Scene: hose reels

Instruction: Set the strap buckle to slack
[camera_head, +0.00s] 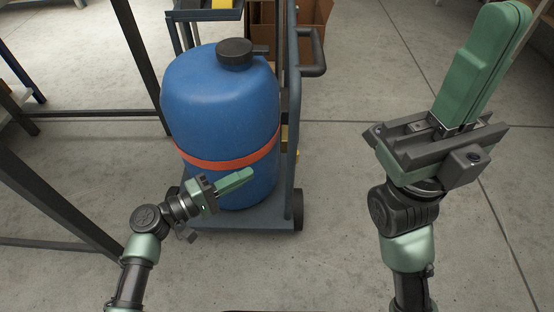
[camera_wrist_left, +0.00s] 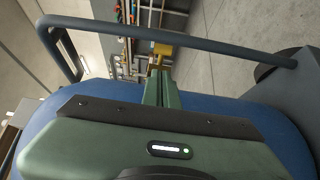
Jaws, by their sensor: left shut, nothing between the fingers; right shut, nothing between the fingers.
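An orange strap (camera_head: 232,158) runs around the blue drum (camera_head: 215,105), which stands upright on a grey trolley (camera_head: 262,214). A small yellow part (camera_head: 284,138) shows at the drum's right side by the trolley frame; I cannot tell whether it is the strap buckle. My left gripper (camera_head: 246,174) is shut and empty, in front of the drum just below the strap. In the left wrist view its fingers (camera_wrist_left: 160,86) point toward a yellow piece (camera_wrist_left: 161,50) near a grey bar. My right gripper (camera_head: 508,14) is shut and empty, raised at the right, away from the drum.
The trolley's grey handle (camera_head: 314,58) sticks out at the right of the drum. Dark frame posts (camera_head: 140,55) stand at the left. A brown box (camera_head: 308,22) is behind. The concrete floor (camera_head: 345,180) between the trolley and my right arm is clear.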

